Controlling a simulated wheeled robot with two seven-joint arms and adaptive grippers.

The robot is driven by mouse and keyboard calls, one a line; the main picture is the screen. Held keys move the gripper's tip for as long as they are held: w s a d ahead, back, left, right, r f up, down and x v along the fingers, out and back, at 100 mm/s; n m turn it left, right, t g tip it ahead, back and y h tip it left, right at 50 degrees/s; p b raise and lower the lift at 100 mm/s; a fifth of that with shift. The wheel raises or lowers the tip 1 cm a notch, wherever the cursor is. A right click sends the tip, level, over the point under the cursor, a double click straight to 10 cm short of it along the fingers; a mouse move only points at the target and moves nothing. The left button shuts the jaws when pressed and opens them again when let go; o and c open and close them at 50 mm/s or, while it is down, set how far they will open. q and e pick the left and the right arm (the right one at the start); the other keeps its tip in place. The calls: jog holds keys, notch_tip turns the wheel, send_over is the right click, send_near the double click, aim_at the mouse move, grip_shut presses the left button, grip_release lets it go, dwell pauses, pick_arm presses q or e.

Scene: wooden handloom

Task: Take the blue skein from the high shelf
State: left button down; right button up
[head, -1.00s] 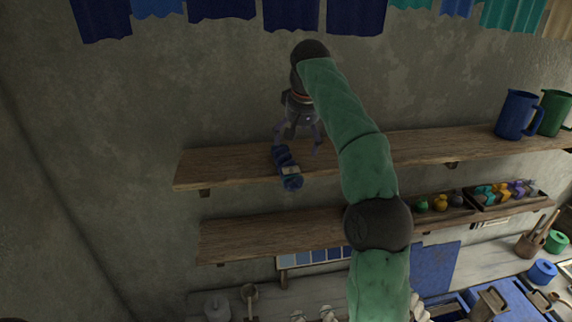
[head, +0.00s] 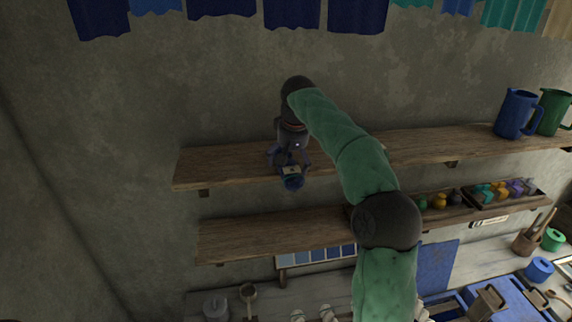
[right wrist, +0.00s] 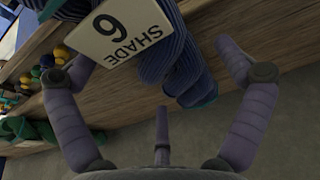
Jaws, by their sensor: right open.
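The blue skein (head: 292,182) lies on the high shelf (head: 222,165), its near end at the front edge. In the right wrist view the skein (right wrist: 180,62) is dark blue and ribbed, with a cream tag marked SHADE and a numeral. My right gripper (head: 289,161) is open, low over the shelf, with its fingers on either side of the skein. In the right wrist view its fingers (right wrist: 155,62) stand wide apart with gaps to the skein. Part of the skein is hidden under the gripper. My left gripper is not in view.
A blue mug (head: 516,115) and a green mug (head: 553,112) stand at the shelf's right end. A lower shelf (head: 260,232) runs below, with a tray of small coloured skeins (head: 505,195) at right. Dyed cloths (head: 290,12) hang above. The high shelf's left end is clear.

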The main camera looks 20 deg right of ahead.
jog(key=shift+s+r, duration=0.1)
jog(key=c, duration=1.2)
jog(key=shift+r, duration=0.1)
